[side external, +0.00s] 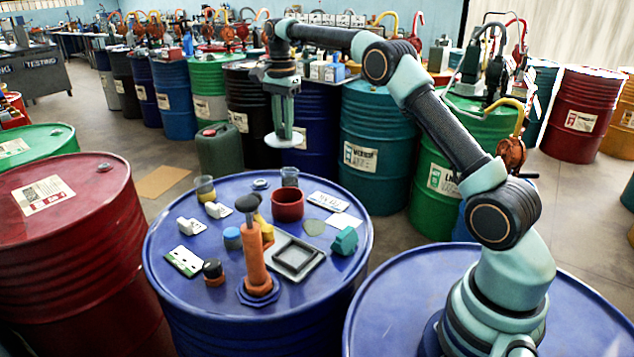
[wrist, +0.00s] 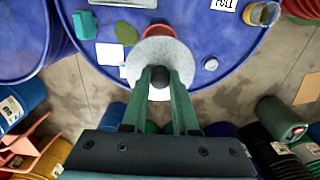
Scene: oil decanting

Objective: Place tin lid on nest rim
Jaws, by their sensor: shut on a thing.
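The tin lid, a pale grey disc (side external: 285,139), is held roughly level in my gripper (side external: 284,128). It hangs well above the blue drum, towards its far edge. In the wrist view the lid (wrist: 185,58) sits at the tips of my gripper (wrist: 160,72), whose jaws are shut on it. An open red round pot (side external: 287,206) stands on the drum; in the wrist view the lid covers most of it. A grey square tray with a raised rim (side external: 318,259) lies nearer the front. I cannot tell which of these is the nest.
On the blue drum top (side external: 195,290) an orange upright tool (side external: 256,262) stands tall at the front. Other drums stand close behind.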

